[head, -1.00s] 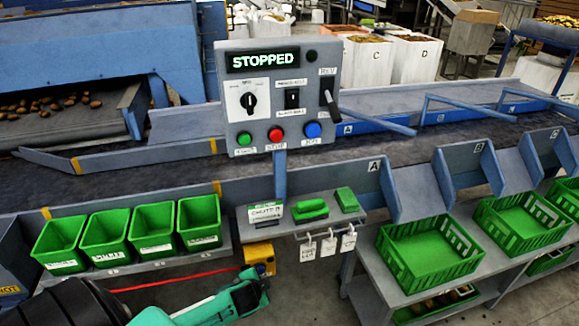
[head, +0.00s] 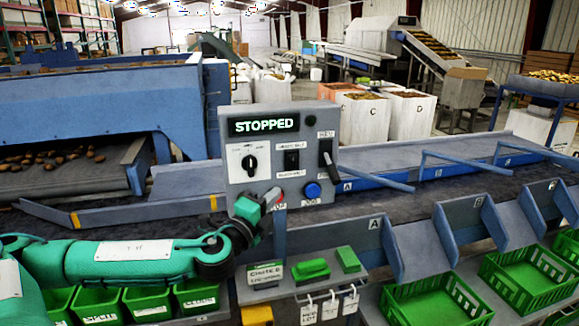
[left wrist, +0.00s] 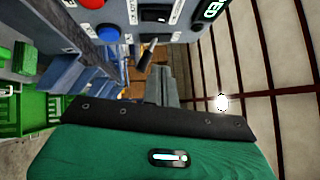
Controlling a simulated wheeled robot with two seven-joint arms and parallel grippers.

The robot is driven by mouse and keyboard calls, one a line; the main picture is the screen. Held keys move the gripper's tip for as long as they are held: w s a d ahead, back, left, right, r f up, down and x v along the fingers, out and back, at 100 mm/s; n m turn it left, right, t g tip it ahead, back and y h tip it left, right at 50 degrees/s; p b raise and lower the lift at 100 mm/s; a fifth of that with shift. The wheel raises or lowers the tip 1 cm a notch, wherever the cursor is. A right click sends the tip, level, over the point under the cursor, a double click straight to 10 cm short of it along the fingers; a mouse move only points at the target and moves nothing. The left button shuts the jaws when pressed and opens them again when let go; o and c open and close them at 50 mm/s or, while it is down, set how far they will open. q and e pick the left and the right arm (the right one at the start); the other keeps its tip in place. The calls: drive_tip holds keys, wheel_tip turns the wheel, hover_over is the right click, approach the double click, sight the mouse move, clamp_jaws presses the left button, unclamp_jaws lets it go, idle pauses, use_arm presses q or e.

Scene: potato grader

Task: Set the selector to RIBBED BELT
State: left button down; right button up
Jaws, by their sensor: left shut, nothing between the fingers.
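The grey control panel (head: 230,140) stands upright at the centre of the head view, with a lit STOPPED display (head: 264,124). A black switch (head: 291,160) sits mid-panel between two small labels, too blurred to read. To its left, a black rotary knob (head: 250,162) is on a white plate. The switch also shows in the left wrist view (left wrist: 155,14), partly cut off at the top. My left gripper (head: 273,196) is shut and empty, at the panel's lower left, below the knob and switch. It hides the green button and most of the red one.
A blue button (head: 313,190) and a black lever (head: 326,153) are on the panel's right side. The lever shows in the left wrist view (left wrist: 148,50). A shelf with green blocks (head: 311,269) lies below, green crates (head: 436,300) to the right.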

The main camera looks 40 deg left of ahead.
use_arm(q)
drive_tip(key=shift+w, duration=0.15)
drive_tip(key=p, duration=0.6)
approach(297, 158)
drive_tip(key=w+d, duration=0.3)
drive_tip(key=w, duration=0.1)
drive_tip(key=shift+w+a+r+p, duration=0.2)
drive_tip(key=shift+w+a+r, duration=0.1)
drive_tip(key=shift+a, duration=0.25)
drive_tip(key=shift+w+a+r+p, duration=0.15)
drive_tip(key=shift+w+a+r, duration=0.1)
drive_tip(key=shift+a, duration=0.35)
drive_tip(key=shift+w+a, duration=0.25)
drive_tip(key=shift+a, duration=0.3)
drive_tip(key=shift+w, duration=0.1)
